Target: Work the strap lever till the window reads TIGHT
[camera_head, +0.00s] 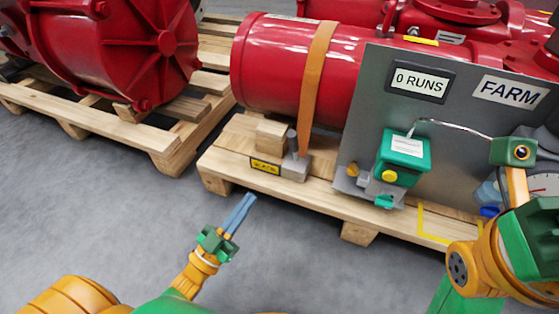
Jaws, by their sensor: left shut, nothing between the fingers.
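An orange strap (316,80) runs down over the red cylinder (265,70) to a grey ratchet block on the pallet's front edge.
A second loaded pallet (150,140) is at left. Grey floor is free between.

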